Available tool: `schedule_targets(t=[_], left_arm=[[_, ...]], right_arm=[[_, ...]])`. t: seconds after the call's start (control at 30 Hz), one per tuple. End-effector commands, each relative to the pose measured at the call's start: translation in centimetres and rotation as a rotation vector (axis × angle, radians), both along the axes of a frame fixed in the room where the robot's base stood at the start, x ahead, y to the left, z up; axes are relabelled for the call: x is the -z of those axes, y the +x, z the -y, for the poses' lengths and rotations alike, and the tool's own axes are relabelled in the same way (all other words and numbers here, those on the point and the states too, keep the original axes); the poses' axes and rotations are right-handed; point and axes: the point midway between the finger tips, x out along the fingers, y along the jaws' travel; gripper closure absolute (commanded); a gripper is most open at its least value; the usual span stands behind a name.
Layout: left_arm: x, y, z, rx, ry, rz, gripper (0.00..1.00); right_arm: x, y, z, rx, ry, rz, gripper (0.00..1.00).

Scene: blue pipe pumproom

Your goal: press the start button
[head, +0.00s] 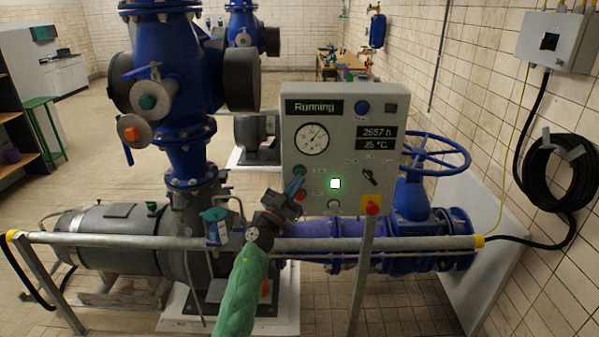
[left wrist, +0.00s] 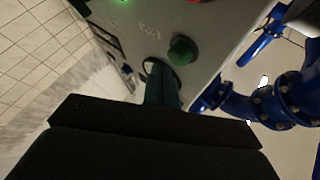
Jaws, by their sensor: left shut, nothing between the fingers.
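The grey control panel (head: 345,130) shows "Running" on its display. A green button (head: 299,170), which I take as the start button, sits on the panel's lower left, and a red button (head: 300,195) is just below it. A square lamp (head: 335,183) to the right glows green. My left gripper (head: 293,185) is shut and empty, its tip in front of the panel close to these buttons. In the left wrist view the shut fingers (left wrist: 163,88) point at the panel face beside a green button (left wrist: 182,50), which stands clear of them. Whether the tip touches the panel cannot be told.
A grey railing (head: 400,243) runs across in front of the panel, under my left arm. A red knob on a yellow base (head: 372,205) sits at the panel's lower right. A blue handwheel (head: 435,155) and blue pipes stand behind it.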

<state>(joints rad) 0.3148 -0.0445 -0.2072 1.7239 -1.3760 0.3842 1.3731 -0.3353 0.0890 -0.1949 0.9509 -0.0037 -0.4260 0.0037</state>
Motion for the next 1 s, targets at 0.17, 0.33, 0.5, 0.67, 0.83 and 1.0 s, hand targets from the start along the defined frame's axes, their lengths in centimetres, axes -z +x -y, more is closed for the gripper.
schedule_targets(t=[0.17,0.33,0.5,0.67,0.83,1.0], left_arm=[[-0.2,-1.5,-0.1,0.000,0.001,-0.002,1.00],[-0.2,-2.8,-0.1,0.000,0.001,-0.002,1.00],[-0.1,-3.9,0.0,0.001,0.000,0.000,1.00],[0.0,-4.2,0.0,0.001,0.001,0.000,1.00],[0.0,-4.1,0.0,0.000,0.000,0.000,1.00],[0.0,-4.1,0.0,0.000,0.000,0.000,1.00]], right_arm=[[-1.4,0.0,0.0,0.000,0.000,0.000,0.67],[-2.4,0.0,0.0,0.000,0.000,0.000,0.67],[-2.9,0.0,0.0,0.000,0.000,0.000,0.67],[-2.9,0.0,0.0,0.000,0.000,0.000,0.67],[-2.9,0.0,0.0,0.000,0.000,0.000,0.67],[-2.9,0.0,0.0,0.000,0.000,0.000,0.67]])
